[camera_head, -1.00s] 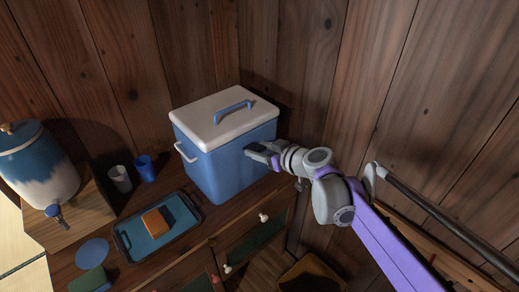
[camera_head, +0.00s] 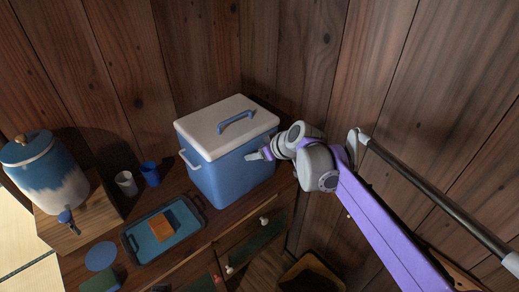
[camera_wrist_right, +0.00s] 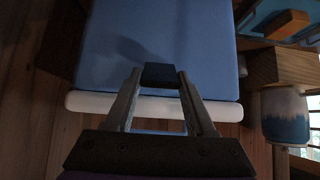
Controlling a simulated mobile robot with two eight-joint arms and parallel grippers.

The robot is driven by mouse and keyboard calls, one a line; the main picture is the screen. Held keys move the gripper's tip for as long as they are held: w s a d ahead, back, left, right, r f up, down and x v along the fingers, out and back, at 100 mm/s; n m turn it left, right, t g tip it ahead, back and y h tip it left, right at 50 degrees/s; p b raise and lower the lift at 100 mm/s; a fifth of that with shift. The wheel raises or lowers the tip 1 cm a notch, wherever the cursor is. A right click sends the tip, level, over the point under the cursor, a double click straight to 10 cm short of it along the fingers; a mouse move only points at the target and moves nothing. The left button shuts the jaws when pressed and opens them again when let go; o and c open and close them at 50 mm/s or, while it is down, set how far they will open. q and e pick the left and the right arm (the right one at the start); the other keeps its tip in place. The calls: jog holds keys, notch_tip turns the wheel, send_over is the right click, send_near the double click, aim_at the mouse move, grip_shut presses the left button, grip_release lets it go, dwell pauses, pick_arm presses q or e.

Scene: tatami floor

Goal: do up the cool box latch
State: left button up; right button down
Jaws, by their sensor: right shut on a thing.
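The cool box (camera_head: 235,178) is blue with a white lid (camera_head: 226,124) that sits down on it, and a blue handle on top. It stands on the wooden cabinet. My right gripper (camera_head: 253,156) is at its front face, just below the lid. In the right wrist view, a small dark blue latch (camera_wrist_right: 160,73) lies between the fingertips of my right gripper (camera_wrist_right: 161,78), against the blue wall (camera_wrist_right: 205,45) beside the white lid edge (camera_wrist_right: 88,101). The fingers are shut on it. Whether the latch is fastened cannot be told. My left gripper is not in view.
A dark tray (camera_head: 133,241) with an orange block (camera_head: 160,230) lies in front of the box. A white cup (camera_head: 126,183), a blue cup (camera_head: 150,173) and a drink dispenser (camera_head: 50,175) stand to the left. Wooden walls close in behind and to the right.

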jog(key=shift+w+a+r+g+h+p, duration=0.15)
jog(key=shift+w+r+g+h+p, duration=0.1)
jog(key=shift+g+h+p, duration=0.3)
jog(key=shift+w+a+r+g+h+p, duration=0.15)
jog(key=shift+w+r+g+h+p, duration=0.15)
jog(key=shift+g+p, duration=0.4)
jog(key=shift+s, duration=0.1)
jog(key=shift+c, duration=1.2)
grip_release()
jog(key=shift+f, duration=0.1)
jog(key=v, duration=1)
jog(key=shift+s+r, duration=0.2)
jog(key=shift+r, duration=0.15)
